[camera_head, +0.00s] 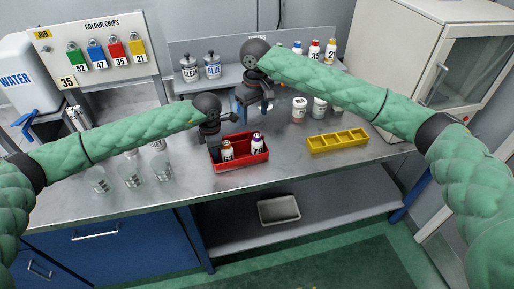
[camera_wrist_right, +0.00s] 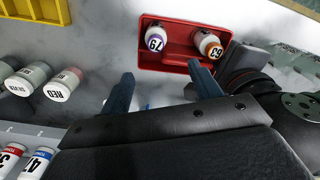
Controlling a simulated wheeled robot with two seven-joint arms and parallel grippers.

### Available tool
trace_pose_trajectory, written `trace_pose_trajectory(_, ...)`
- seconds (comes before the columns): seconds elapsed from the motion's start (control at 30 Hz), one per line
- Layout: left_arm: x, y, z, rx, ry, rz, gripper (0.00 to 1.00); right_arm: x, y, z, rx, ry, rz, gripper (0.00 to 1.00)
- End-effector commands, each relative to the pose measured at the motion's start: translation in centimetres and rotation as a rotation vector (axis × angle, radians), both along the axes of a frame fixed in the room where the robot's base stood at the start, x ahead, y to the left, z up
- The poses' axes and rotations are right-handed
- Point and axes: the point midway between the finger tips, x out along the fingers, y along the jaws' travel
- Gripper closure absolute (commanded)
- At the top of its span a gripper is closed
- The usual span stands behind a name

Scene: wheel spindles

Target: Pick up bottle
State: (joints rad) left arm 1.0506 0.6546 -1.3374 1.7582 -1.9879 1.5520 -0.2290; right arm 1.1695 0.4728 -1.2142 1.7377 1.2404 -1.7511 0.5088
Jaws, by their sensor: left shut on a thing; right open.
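A red tray (camera_head: 243,162) stands on the metal bench and also shows in the right wrist view (camera_wrist_right: 172,58). It holds a purple-capped bottle marked 79 (camera_head: 257,145) and an orange-capped bottle marked 63 (camera_head: 227,151). Both bottles also show in the right wrist view, 79 (camera_wrist_right: 155,38) and 63 (camera_wrist_right: 209,45). My left gripper (camera_head: 214,150) is shut at the tray's left end, beside bottle 63, and appears to hold the tray's wall. My right gripper (camera_head: 254,106) is open and empty behind the tray; its fingers (camera_wrist_right: 160,92) point toward the tray in the wrist view.
White jars, one marked RED (camera_head: 299,109), and a yellow divided tray (camera_head: 338,141) stand right of the red tray. Bottles 35 (camera_head: 314,50) and 21 (camera_head: 330,51) are on the back shelf. Clear beakers (camera_head: 131,174) stand at left. The front bench between is clear.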

Motion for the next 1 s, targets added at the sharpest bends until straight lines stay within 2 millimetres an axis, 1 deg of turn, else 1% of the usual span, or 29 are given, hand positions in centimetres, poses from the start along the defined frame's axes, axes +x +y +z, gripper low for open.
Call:
trace_pose_trajectory(0.1, 0.0, 0.0, 0.0, 0.0, 0.0, 0.0, 1.0, -0.3, -0.6, 0.0, -0.03, 0.015, -0.052, 0.37)
trace_pose_trajectory(0.17, 0.0, 0.0, 0.0, 0.0, 0.0, 0.0, 1.0, -0.4, -0.6, -0.3, -0.031, 0.015, -0.067, 0.37)
trace_pose_trajectory(0.27, 0.0, 0.0, 0.0, 0.0, 0.0, 0.0, 1.0, -0.3, -0.6, -1.3, -0.032, 0.016, -0.075, 0.37)
trace_pose_trajectory(0.4, 0.0, 0.0, 0.0, 0.0, 0.0, 0.0, 1.0, -0.4, -0.6, -3.6, -0.032, 0.016, -0.074, 0.37)
trace_pose_trajectory(0.53, 0.0, 0.0, 0.0, 0.0, 0.0, 0.0, 1.0, -0.4, -0.6, -5.4, -0.03, 0.016, -0.073, 0.37)
trace_pose_trajectory(0.63, 0.0, 0.0, 0.0, 0.0, 0.0, 0.0, 1.0, -0.4, -0.5, -6.3, -0.029, 0.015, -0.073, 0.37)
trace_pose_trajectory(0.87, 0.0, 0.0, 0.0, 0.0, 0.0, 0.0, 1.0, -0.4, -0.6, -7.4, -0.03, 0.014, -0.073, 0.37)
trace_pose_trajectory(1.0, 0.0, 0.0, 0.0, 0.0, 0.0, 0.0, 1.0, -0.5, -0.8, -8.9, -0.03, 0.014, -0.073, 0.37)
